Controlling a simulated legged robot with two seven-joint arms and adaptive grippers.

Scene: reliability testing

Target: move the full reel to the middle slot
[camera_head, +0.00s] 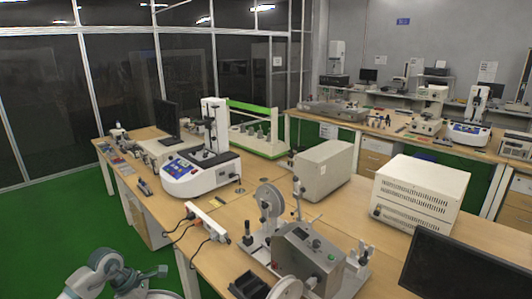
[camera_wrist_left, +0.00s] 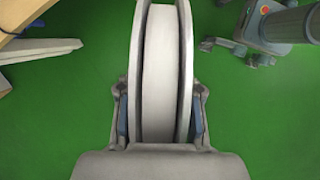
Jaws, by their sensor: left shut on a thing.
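A pale grey-white reel (camera_wrist_left: 160,75) with two flanges and a wide, smooth winding stands upright in the left wrist view. My left gripper (camera_wrist_left: 160,118) is shut on it, with one blue-padded finger against each side. The green floor shows around and below it. My right gripper is not in view.
A grey tester (camera_head: 308,256) with an upright disc (camera_head: 270,199) stands on the wooden table (camera_head: 205,270). A white power strip (camera_head: 207,220) with black cables lies at the left edge. A dark monitor (camera_head: 465,268) is at right. Green floor (camera_head: 45,225) is clear at left.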

